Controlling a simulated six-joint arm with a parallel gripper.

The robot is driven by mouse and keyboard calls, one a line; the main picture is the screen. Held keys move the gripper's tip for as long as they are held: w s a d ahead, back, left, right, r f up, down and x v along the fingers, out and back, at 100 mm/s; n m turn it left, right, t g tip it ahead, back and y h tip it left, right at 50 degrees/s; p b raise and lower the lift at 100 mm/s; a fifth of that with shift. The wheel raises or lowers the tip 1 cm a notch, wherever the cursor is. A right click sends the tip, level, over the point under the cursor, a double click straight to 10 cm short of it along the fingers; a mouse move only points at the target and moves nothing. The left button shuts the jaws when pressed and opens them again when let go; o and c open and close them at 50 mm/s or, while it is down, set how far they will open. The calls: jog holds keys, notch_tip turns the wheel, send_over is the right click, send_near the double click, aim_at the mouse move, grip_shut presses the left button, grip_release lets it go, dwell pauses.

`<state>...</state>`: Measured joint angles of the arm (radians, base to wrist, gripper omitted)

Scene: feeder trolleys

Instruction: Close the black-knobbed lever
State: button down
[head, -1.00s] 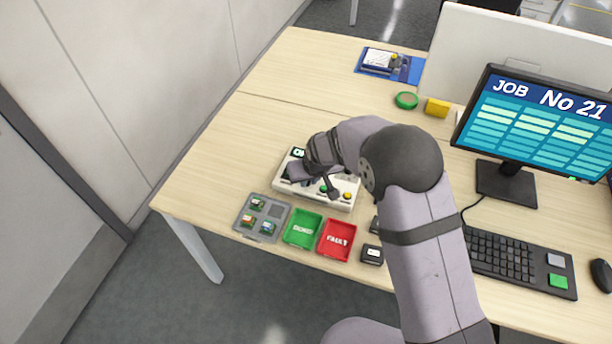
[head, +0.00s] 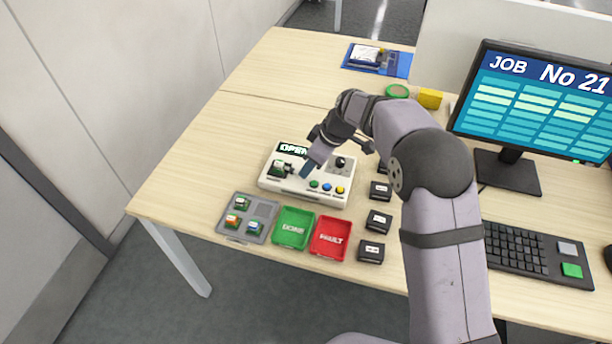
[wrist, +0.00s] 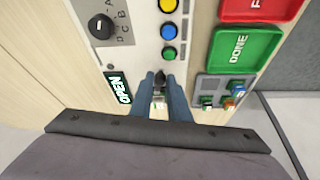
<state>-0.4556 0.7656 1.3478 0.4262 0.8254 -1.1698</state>
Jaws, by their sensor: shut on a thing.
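The white test box (head: 334,199) stands on the desk. Its display (head: 291,148) reads OPEN, and it also shows in the wrist view (wrist: 118,90). The lever's black knob (wrist: 160,77) is between the two blue fingertips of my gripper (wrist: 161,82), which is shut on it. In the head view my gripper (head: 308,170) reaches down to the middle of the box, beside the socket (head: 283,168) at its left. The lever's arm is mostly hidden by the fingers; a pale part (wrist: 158,103) shows between them.
The box also carries a dial (wrist: 101,27) and blue (wrist: 168,32), yellow and green buttons. In front are a grey tray (head: 231,238) with small cards, a green DONE tray (head: 293,243) and a red FAULT tray (head: 331,253). Several small black blocks (head: 379,222) stand right of the box.

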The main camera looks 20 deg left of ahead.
jog(key=shift+w+n+g, duration=0.5)
jog(key=shift+w+n, duration=0.1)
jog(key=shift+n, duration=0.6)
jog(key=c, duration=1.7)
grip_release()
jog(key=shift+o, duration=0.2)
jog(key=b+v, duration=0.1)
jog(key=v, duration=0.6)
jog(key=shift+r, duration=0.15)
jog(key=shift+d, duration=0.15)
